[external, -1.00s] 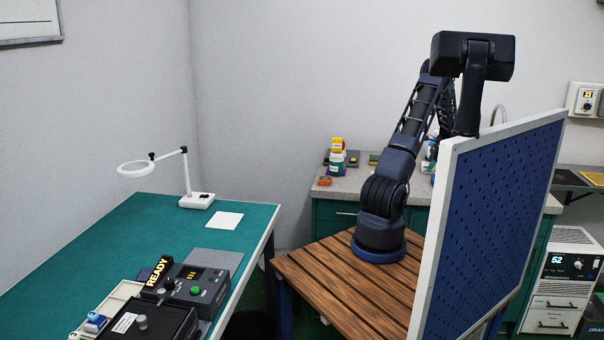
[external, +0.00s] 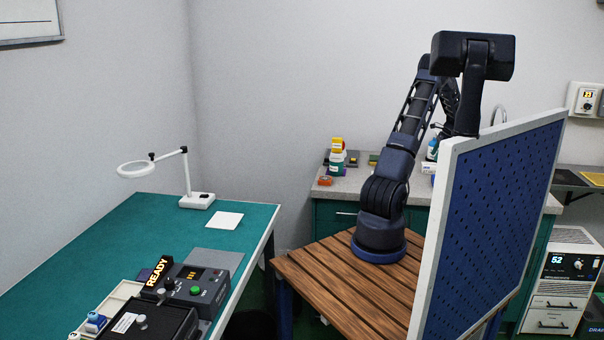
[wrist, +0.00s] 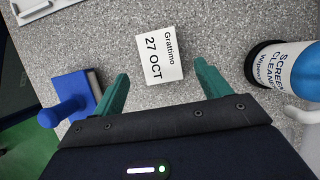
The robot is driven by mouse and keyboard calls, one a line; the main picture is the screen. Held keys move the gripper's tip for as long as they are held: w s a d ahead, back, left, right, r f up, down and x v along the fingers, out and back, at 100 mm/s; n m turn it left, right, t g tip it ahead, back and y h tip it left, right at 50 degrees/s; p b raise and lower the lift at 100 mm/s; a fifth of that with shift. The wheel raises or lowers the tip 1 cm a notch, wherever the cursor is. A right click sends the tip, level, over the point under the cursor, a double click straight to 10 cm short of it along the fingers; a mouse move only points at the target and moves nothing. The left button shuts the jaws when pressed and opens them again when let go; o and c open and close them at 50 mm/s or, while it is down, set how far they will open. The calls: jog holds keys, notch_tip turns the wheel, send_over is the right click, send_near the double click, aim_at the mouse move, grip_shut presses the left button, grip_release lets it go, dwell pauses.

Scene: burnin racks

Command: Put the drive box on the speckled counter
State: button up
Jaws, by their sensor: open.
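A small white box-like item (wrist: 161,59), printed "Grattimo 27 OCT", rests on the speckled counter (wrist: 112,38) in the wrist view. I cannot tell for sure that it is the drive box. My gripper (wrist: 162,75) is open, with one teal finger on each side of its near end and gaps between. In the external view the grey counter (external: 345,190) stands behind my arm. A small white item (external: 428,168) shows there just right of the arm. My gripper is hidden there behind the arm and the pegboard.
A Screen Cleaner bottle (wrist: 285,68) stands close on the right in the wrist view. A blue object (wrist: 70,105) is at the left near the counter's edge. The blue pegboard (external: 495,220) and teal bench (external: 150,235) flank my arm. Clear counter lies beyond the white item.

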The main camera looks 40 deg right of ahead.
jog(key=v, duration=0.5)
jog(key=w+a+r+n+h, duration=0.1)
jog(key=w+a+r+n, duration=0.2)
jog(key=w+a+r, duration=0.5)
jog(key=w+a+r+n+g, duration=0.1)
jog(key=w+a+r+n, duration=0.2)
jog(key=a, duration=0.9)
jog(key=w+a+r+n+h, duration=0.1)
jog(key=w+a+r+n, duration=0.2)
jog(key=w+a+r, duration=0.5)
jog(key=s+a+r+n, duration=0.2)
jog(key=s+a+n, duration=0.15)
jog(key=a, duration=0.85)
jog(key=s+a+r+n, duration=0.15)
jog(key=a+n, duration=0.25)
jog(key=a, duration=0.7)
jog(key=s+a+f+n+t, duration=0.1)
jog(key=s+a+n, duration=0.4)
jog(key=s+a, duration=0.3)
jog(key=s+a+f+n+t+h, duration=0.1)
jog(key=s+a+f+n, duration=0.1)
jog(key=s+a+n, duration=0.3)
jog(key=s+a, duration=0.4)
jog(key=a, duration=0.3)
jog(key=shift+a+f, duration=0.25)
jog(key=shift+a, duration=0.15)
jog(key=shift+n, duration=0.25)
